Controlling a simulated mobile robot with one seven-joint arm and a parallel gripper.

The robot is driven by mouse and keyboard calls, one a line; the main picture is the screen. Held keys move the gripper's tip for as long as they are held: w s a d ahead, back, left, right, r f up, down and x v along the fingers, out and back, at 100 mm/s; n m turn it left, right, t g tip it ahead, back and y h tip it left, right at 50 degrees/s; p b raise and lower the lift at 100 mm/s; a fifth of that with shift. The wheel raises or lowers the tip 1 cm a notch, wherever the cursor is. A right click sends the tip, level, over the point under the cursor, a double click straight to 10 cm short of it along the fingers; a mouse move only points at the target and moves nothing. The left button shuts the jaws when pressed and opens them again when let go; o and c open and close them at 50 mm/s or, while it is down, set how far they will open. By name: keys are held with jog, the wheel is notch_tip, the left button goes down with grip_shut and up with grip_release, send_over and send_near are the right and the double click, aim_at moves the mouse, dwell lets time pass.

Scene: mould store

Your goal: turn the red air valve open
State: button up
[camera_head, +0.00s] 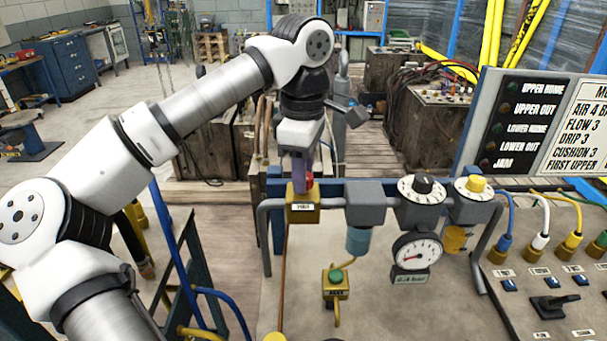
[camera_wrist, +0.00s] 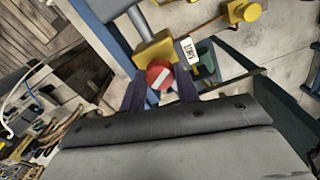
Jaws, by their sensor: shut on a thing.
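The red air valve (camera_wrist: 159,75) is a round red knob with a white bar across its face, on a yellow valve block (camera_wrist: 156,48) with a white label. In the head view the yellow block (camera_head: 302,208) sits at the left end of the grey pipe, and a little of the red knob (camera_head: 309,181) shows beside my fingers. My gripper (camera_head: 301,180) points down onto the knob from above. In the wrist view its two dark fingers (camera_wrist: 160,92) stand on either side of the knob, shut on it. The finger contact is partly hidden.
Right of the valve are a grey unit with a blue bowl (camera_head: 358,240), a dial gauge (camera_head: 417,250) and a yellow-topped knob (camera_head: 475,184). A green button on a yellow box (camera_head: 335,283) stands below. A lamp panel (camera_head: 512,122) stands at the right.

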jog(key=n+b, duration=0.1)
jog(key=n, duration=0.5)
jog(key=n+b, duration=0.1)
jog(key=n, duration=0.4)
jog(key=shift+n, duration=0.4)
dwell(0.3)
jog(key=o, duration=1)
jog(key=shift+c, duration=0.2)
notch_tip(320, 180, up, 14)
jog(key=p, duration=0.3)
jog(key=shift+f, duration=0.1)
